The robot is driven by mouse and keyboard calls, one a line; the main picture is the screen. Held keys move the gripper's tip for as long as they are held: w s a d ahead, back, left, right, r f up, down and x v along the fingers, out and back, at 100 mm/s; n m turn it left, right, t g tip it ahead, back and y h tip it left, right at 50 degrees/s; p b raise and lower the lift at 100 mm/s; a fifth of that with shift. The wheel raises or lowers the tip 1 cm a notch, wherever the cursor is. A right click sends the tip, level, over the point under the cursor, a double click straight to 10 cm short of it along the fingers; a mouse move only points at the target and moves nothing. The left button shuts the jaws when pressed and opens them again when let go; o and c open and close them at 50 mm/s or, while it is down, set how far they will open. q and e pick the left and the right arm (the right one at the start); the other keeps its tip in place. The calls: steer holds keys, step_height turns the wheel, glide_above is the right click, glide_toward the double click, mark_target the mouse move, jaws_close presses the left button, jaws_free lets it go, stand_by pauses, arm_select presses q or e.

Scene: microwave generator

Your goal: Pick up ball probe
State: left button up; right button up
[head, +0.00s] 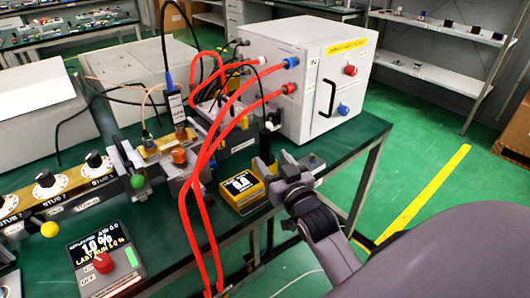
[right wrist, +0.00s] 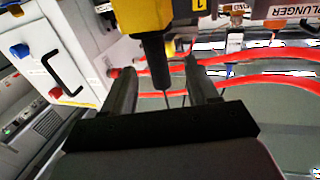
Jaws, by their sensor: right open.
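The ball probe appears to be the black upright handle (head: 265,144) beside the yellow meter, with a thin dark cable at its top. In the right wrist view, the black handle (right wrist: 154,62) lies between the two fingers, with a thin cable at its end. My right gripper (head: 276,166) is at the table's right edge, close to the probe; it also shows in the right wrist view (right wrist: 163,88). Its fingers are open, one on each side of the handle, with gaps visible. The probe's ball end is hidden. My left gripper is not in view.
A yellow meter (head: 243,190) stands left of the gripper. Red cables (head: 190,190) loop over the bench and hang off its front. A white box (head: 308,75) with a black handle stands behind. The bench's right edge is close by; open green floor lies beyond.

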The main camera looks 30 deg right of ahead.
mark_target(267, 152)
steer(key=shift+w+d+f, duration=0.1)
steer(key=shift+w+d, duration=0.15)
steer(key=shift+w, duration=0.75)
steer(key=shift+w+d, duration=0.3)
steer(key=shift+w, duration=0.75)
steer(key=shift+w+d+f, duration=0.1)
steer(key=shift+w+d, duration=0.15)
steer(key=shift+w, duration=0.75)
steer(key=c, duration=1.1)
